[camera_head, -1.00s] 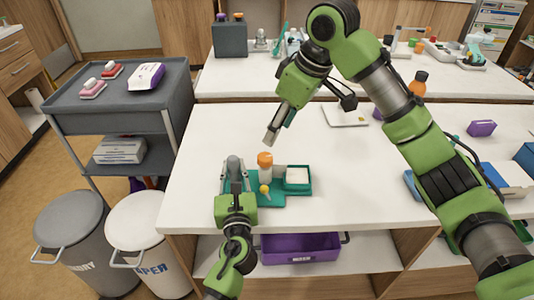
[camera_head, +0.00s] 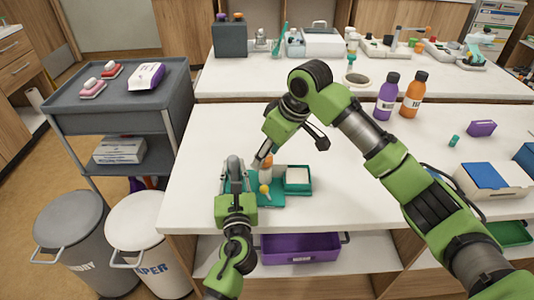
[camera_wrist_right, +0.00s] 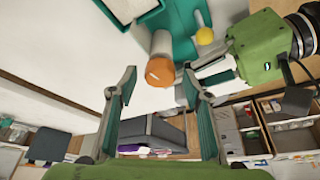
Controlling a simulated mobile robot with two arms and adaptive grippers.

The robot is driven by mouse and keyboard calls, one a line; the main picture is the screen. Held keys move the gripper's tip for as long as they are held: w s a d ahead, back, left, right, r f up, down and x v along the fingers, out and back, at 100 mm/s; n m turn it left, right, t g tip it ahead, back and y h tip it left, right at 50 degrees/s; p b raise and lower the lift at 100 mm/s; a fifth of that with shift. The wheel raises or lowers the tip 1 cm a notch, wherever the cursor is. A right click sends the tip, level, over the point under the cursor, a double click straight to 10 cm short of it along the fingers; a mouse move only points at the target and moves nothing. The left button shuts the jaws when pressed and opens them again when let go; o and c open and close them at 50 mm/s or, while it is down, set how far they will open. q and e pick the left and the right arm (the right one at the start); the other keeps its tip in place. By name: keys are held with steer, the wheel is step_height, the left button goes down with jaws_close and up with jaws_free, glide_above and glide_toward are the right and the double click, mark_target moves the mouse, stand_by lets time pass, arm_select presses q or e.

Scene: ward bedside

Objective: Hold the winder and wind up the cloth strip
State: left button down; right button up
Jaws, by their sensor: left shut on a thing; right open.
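The winder (camera_head: 268,200) is a teal base on the white table, with a pale upright roll, an orange end and a yellow knob (camera_head: 264,188). In the right wrist view its orange end (camera_wrist_right: 160,71) shows just ahead of my fingers, with the yellow knob (camera_wrist_right: 204,36) to the right. My left gripper (camera_head: 235,178) is shut at the winder's left side; the exact contact is hidden. My right gripper (camera_head: 260,160) is open above the winder and partly covers the orange end. In its wrist view the right gripper (camera_wrist_right: 156,92) has nothing between its fingers. I cannot make out a loose strip end.
A teal box (camera_head: 309,182) with white content stands right of the winder. A purple bottle (camera_head: 387,97) and an orange bottle (camera_head: 412,95) stand farther back right. A white box with a blue top (camera_head: 490,178) lies right.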

steer(key=shift+f, duration=0.1)
steer(key=c, duration=1.1)
steer(key=shift+m, duration=0.3)
steer(key=m+t, duration=0.1)
steer(key=m, duration=0.1)
steer(key=shift+s+a+m+h, duration=0.1)
steer(key=shift+m+h, duration=0.2)
steer(key=shift+h, duration=0.1)
steer(key=m+h, duration=0.1)
steer(key=m, duration=0.2)
steer(key=shift+a+m+t, duration=0.15)
steer(key=shift+m+t, duration=0.15)
steer(key=shift+m, duration=0.1)
steer(key=m+h, duration=0.1)
steer(key=m, duration=0.1)
steer(key=m+h, duration=0.1)
steer(key=m, duration=0.2)
steer(key=shift+m+h, duration=0.3)
